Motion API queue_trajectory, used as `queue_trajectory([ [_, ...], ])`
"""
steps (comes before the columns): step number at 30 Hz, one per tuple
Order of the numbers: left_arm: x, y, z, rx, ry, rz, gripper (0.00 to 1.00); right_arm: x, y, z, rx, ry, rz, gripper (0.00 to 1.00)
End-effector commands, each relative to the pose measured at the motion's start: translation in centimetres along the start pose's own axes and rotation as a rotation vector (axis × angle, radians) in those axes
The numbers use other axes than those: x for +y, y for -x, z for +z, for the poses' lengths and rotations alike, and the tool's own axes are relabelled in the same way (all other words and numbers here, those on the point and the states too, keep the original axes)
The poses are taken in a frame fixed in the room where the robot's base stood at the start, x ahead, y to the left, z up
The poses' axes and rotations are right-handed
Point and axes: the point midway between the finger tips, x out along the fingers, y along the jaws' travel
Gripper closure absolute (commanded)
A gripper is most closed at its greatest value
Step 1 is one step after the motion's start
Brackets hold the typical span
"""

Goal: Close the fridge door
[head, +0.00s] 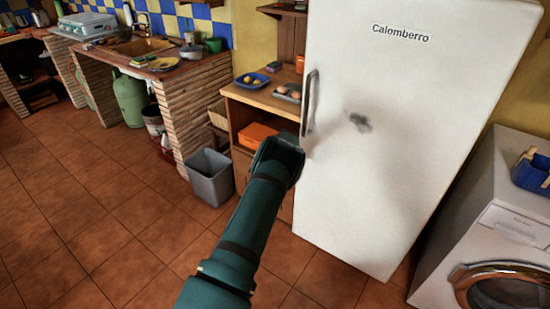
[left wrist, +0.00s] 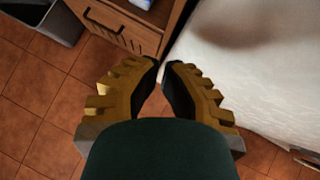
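The white fridge door (head: 400,130) fills the right-centre of the head view, with "Calomberro" lettering near its top. Its upright metal handle (head: 311,102) is near the left edge. No fridge interior shows, and I cannot tell how far the door stands open. My left gripper (head: 290,150) is beside the door's left edge, below the handle. In the left wrist view my left gripper (left wrist: 162,68) has its fingertips close together with a narrow gap and nothing seen between them; the door's white surface (left wrist: 245,70) is just to the right. My right gripper is out of view.
A wooden cabinet (head: 263,101) with trays on top stands left of the fridge. A grey bin (head: 210,178) is on the floor in front of the brick counter (head: 190,112). A washing machine (head: 490,210) is at the right. The tiled floor at left is clear.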

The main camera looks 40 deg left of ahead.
Motion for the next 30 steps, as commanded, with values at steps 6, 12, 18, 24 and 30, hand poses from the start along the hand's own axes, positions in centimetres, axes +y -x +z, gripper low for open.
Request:
queue_trajectory([
  [6, 0.6, 2.2, -0.1, 0.002, 0.003, 0.0, 1.0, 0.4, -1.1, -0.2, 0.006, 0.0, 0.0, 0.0],
  [12, 1.1, 4.5, -0.2, 0.007, -0.003, -0.002, 1.0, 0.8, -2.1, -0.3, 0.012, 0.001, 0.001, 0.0],
  [18, 1.7, 6.6, 0.0, 0.006, -0.003, -0.001, 1.0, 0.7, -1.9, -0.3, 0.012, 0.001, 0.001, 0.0],
  [24, 2.1, 8.4, -0.1, 0.007, -0.005, -0.001, 1.0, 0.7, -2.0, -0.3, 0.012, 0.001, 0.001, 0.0],
  [30, 2.3, 8.7, 0.0, 0.006, -0.005, -0.001, 1.0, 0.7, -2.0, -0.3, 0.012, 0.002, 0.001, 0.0],
])
